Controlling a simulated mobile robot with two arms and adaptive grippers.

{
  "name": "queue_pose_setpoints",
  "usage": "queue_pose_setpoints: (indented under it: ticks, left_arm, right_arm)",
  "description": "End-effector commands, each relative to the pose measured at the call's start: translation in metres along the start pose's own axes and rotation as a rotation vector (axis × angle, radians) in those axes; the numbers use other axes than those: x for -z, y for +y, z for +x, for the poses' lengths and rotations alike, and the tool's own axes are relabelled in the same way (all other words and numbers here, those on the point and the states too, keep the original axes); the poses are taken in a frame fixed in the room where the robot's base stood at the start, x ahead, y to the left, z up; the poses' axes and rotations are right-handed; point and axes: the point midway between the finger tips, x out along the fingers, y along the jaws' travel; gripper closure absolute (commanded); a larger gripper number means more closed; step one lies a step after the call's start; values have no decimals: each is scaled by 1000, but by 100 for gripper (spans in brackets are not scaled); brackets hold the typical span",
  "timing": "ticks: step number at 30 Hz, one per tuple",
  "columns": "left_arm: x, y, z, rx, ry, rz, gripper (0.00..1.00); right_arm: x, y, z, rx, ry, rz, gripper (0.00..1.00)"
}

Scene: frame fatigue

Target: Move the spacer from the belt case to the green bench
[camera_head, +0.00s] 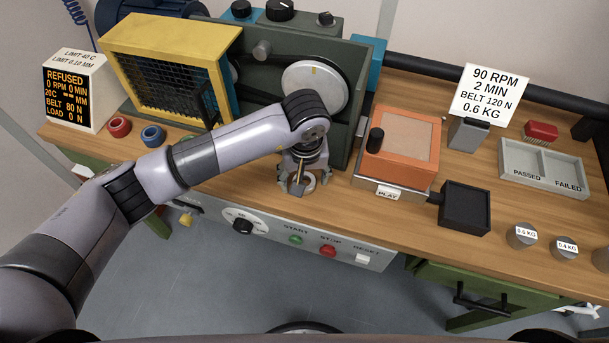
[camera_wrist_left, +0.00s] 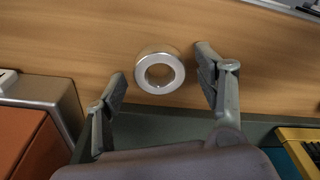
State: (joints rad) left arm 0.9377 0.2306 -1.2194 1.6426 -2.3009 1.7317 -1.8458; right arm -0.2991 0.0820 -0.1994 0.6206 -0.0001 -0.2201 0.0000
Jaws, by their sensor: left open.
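The spacer, a silver ring, lies flat on the wooden top of the green bench (camera_head: 232,192), in front of the dark green belt case (camera_head: 352,115). It shows in the head view (camera_head: 310,182), partly hidden by the gripper, and whole in the left wrist view (camera_wrist_left: 160,91). My left gripper (camera_head: 299,184) points down over it. In the left wrist view my left gripper (camera_wrist_left: 161,67) is open, with one finger on each side of the ring and a gap to both. My right gripper is not in view.
A yellow guard (camera_head: 170,45) and a pulley (camera_head: 314,88) stand behind. An orange box (camera_head: 400,150) and a black block (camera_head: 465,208) are to the right. Red and blue rings (camera_head: 119,126) lie at left. The bench's front edge, with a control panel (camera_head: 270,230), is close.

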Motion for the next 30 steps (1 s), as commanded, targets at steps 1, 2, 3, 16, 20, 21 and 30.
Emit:
queue_pose_setpoints:
  ticks: [1, 2, 3, 16, 20, 21, 30]
  left_arm:
    - [1, 0, -5, -1, 1, 1, 36]
    - [2, 0, -9, -1, 4, 1, 36]
    - [2, 1, -15, -3, 5, 3, 36]
    - [1, 0, -102, -1, 5, 2, 36]
    - [0, 0, -116, -1, 2, 1, 36]
    - [0, 0, -118, -1, 3, 1, 36]
    - [0, 0, -122, 0, 0, 0, 36]
  right_arm:
    - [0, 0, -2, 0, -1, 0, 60]
    - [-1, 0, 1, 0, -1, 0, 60]
    - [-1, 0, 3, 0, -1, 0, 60]
    - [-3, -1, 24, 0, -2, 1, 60]
    - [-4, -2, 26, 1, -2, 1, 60]
    - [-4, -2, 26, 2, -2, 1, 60]
    - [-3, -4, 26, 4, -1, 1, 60]
